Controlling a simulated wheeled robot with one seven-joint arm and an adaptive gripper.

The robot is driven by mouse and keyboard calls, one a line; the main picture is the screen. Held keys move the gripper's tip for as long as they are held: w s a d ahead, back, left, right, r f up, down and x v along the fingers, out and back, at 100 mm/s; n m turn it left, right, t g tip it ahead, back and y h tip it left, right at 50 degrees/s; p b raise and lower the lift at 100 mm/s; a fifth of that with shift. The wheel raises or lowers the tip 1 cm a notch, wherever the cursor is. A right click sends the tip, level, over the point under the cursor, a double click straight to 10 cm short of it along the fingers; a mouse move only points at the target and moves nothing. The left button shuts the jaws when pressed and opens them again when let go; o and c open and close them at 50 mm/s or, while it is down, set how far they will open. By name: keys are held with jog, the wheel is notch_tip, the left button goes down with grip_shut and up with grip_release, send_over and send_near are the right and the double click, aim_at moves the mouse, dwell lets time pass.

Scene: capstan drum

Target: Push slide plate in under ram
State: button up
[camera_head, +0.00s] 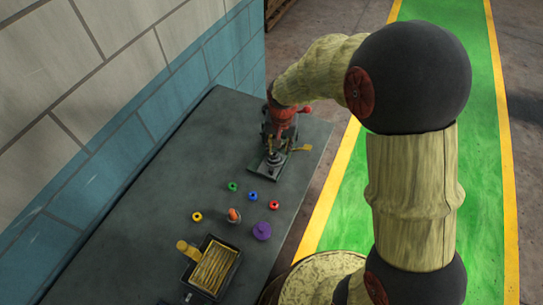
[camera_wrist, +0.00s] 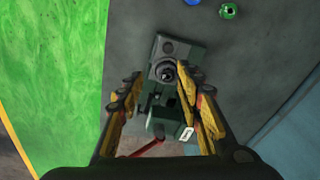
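A small green-grey press (camera_wrist: 160,112) stands near the far end of the bench. Its slide plate (camera_wrist: 172,52) sticks out from the front of the press, with a round dark seat and a smaller knob on top. The plate also shows in the head view (camera_head: 273,161). My gripper (camera_wrist: 163,90) is open, with its yellow fingers spread on either side of the press in the wrist view. Nothing is held between them. In the head view my gripper (camera_head: 285,146) is over the press and partly hides it. I cannot tell whether a finger touches the plate.
Green (camera_head: 232,186), blue (camera_head: 253,196), red (camera_head: 274,205) and yellow (camera_head: 197,216) small rings lie on the bench (camera_head: 160,190). An orange-topped piece (camera_head: 234,215), a purple knobbed piece (camera_head: 262,230) and a black tray (camera_head: 212,266) stand nearer. A wall borders the left.

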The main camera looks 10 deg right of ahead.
jog(key=g+p, duration=0.1)
jog(key=p, duration=0.2)
send_near(271, 169)
jog(key=shift+f+m, duration=0.15)
jog(key=shift+m, duration=0.15)
notch_tip(271, 169, down, 8)
jog(key=shift+f, duration=0.15)
jog(key=shift+c, duration=0.7)
jog(key=c, duration=0.8)
grip_shut()
